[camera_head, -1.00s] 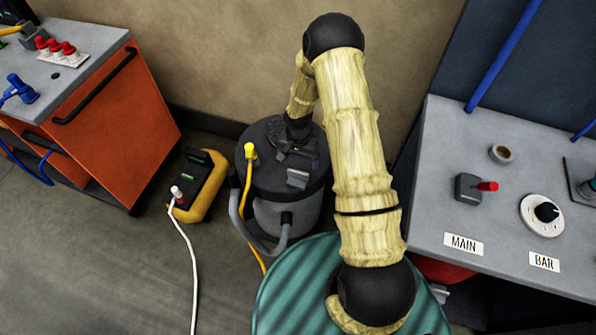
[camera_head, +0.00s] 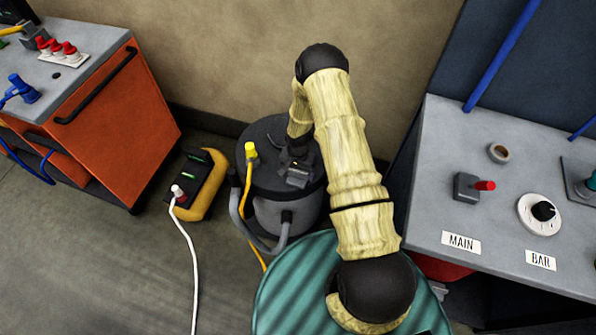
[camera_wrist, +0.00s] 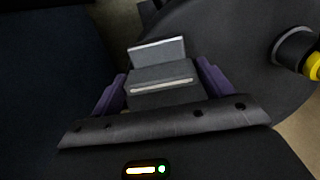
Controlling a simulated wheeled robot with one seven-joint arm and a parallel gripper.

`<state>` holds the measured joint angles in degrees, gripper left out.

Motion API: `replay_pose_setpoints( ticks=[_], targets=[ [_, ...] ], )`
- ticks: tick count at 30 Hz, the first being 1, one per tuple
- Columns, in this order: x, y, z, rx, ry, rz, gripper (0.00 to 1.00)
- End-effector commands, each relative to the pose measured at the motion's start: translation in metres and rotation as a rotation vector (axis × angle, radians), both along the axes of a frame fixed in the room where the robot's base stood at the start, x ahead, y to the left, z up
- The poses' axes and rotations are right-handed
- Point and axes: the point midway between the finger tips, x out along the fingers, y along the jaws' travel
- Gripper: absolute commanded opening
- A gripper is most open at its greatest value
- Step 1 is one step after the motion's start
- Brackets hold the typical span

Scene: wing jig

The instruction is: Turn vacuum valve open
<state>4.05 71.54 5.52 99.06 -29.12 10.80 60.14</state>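No part in view is labelled as a vacuum valve. A lever with a red handle (camera_head: 484,186) stands on a grey block above the MAIN label on the right bench. A black shop vacuum (camera_head: 258,180) stands on the floor in the middle, with a grey block (camera_head: 298,176) on its lid. My gripper is over that lid, mostly hidden by my arm in the head view. In the wrist view, my gripper's purple fingers (camera_wrist: 161,88) are apart, one on each side of a grey block (camera_wrist: 160,72). I cannot tell whether they touch it.
The right bench (camera_head: 450,150) also bears a dial (camera_head: 540,214) above a BAR label. A green ribbed drum top (camera_head: 290,285) is below my arm. A yellow-black power box (camera_head: 200,185) with a white cable and an orange cabinet (camera_head: 115,125) are at left.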

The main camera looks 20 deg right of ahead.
Motion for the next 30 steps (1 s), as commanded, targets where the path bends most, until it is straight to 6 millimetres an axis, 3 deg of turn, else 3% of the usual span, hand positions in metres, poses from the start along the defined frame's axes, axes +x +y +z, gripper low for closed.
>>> replay_pose_setpoints(
  ticks=[1,4,17,30],
  targets=[
    [-0.0001,-0.0001,0.0001,0.0,0.0,0.0,0.69],
    [-0.0001,-0.0001,0.0002,0.0,0.0,0.0,0.5],
    [0.0006,-0.0003,0.0,-0.001,-0.001,0.054,0.5],
    [0.0012,-0.0004,-0.0007,-0.001,-0.002,0.346,0.5]
  ],
)
